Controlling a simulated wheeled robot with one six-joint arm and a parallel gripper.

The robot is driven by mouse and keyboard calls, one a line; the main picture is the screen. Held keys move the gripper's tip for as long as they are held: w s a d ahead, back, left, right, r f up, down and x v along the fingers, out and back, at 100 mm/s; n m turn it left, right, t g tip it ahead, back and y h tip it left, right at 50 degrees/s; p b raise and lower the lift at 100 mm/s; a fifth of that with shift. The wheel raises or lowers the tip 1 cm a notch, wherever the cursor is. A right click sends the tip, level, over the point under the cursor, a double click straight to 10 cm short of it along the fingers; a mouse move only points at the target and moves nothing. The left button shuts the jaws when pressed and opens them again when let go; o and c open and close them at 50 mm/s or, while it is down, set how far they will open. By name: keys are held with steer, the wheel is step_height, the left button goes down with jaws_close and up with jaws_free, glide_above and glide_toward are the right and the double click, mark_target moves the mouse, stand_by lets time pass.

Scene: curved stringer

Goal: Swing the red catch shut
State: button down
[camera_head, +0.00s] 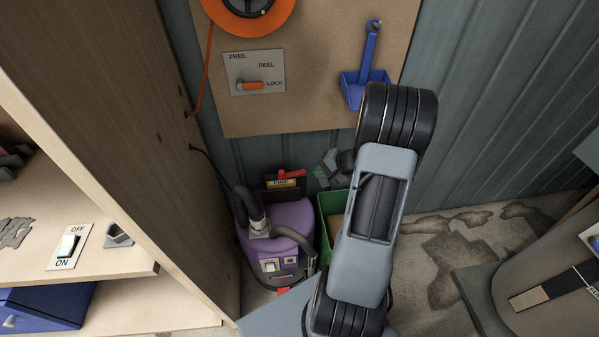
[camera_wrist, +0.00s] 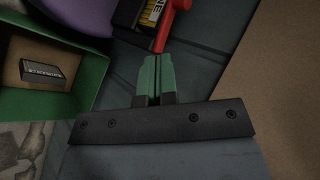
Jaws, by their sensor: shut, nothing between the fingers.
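The red catch (camera_head: 291,174) sits on top of a black box with a yellow label (camera_head: 283,183), behind a purple vacuum-like machine (camera_head: 290,217). In the wrist view the red catch (camera_wrist: 170,22) lies beside the black box (camera_wrist: 128,13), and its free end points down toward my fingertips. My gripper (camera_head: 321,173) is to the right of the catch in the head view. In the wrist view its green fingers (camera_wrist: 157,77) are together and empty, their tips right by the catch's end. I cannot tell whether they touch it.
A green bin (camera_head: 324,238) stands right of the machine; in the wrist view it (camera_wrist: 84,105) holds a small dark block (camera_wrist: 44,72). A wooden cabinet side (camera_head: 190,150) stands left. A board above carries an orange reel (camera_head: 249,24) and a blue holder (camera_head: 364,88).

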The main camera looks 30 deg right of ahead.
steer(key=f, duration=0.1)
glide_toward(285, 176)
steer(key=x, duration=0.5)
steer(key=shift+s+f, duration=0.2)
steer(key=shift+f, duration=0.2)
steer(key=shift+w+a, duration=0.35)
steer(key=shift+w, duration=0.3)
steer(key=shift+f, duration=0.1)
